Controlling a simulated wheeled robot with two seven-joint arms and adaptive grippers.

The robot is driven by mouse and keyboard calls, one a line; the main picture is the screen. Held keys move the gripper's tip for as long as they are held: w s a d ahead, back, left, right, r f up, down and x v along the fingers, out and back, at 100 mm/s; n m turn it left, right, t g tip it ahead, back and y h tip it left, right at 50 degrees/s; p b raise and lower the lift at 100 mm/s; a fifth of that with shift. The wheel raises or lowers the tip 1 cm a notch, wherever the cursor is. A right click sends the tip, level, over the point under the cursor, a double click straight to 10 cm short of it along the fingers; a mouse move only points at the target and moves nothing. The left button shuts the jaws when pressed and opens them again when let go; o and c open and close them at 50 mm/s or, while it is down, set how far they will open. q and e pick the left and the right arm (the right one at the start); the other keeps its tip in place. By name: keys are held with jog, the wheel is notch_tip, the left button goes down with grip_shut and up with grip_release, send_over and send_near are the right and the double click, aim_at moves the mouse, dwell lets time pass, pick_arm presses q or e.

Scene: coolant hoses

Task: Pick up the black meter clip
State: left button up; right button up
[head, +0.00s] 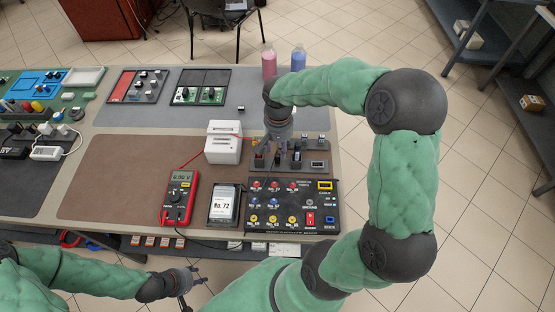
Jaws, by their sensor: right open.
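The red multimeter (179,198) lies on the brown mat and its display reads about 0.00 V. A red lead runs from it up toward the white box, and a dark lead runs along the table's front edge. My left gripper (194,284) is open and empty in front of the table, low down.
A black panel (294,207) with several coloured sockets stands in front of the rack. A No. 72 display (224,205) sits left of it, and a white box (223,142) behind. Pink (269,63) and blue (298,60) bottles stand at the back. The mat's left part is clear.

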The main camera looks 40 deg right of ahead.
aim_at(277, 155)
jog(key=f, duration=0.1)
jog(key=f+b, duration=0.1)
jog(key=f, duration=0.1)
jog(key=f+b, duration=0.1)
jog(key=f, duration=0.1)
jog(key=shift+s+a, duration=0.1)
jog(key=shift+a, duration=0.15)
jog(key=shift+r, duration=0.1)
grip_shut()
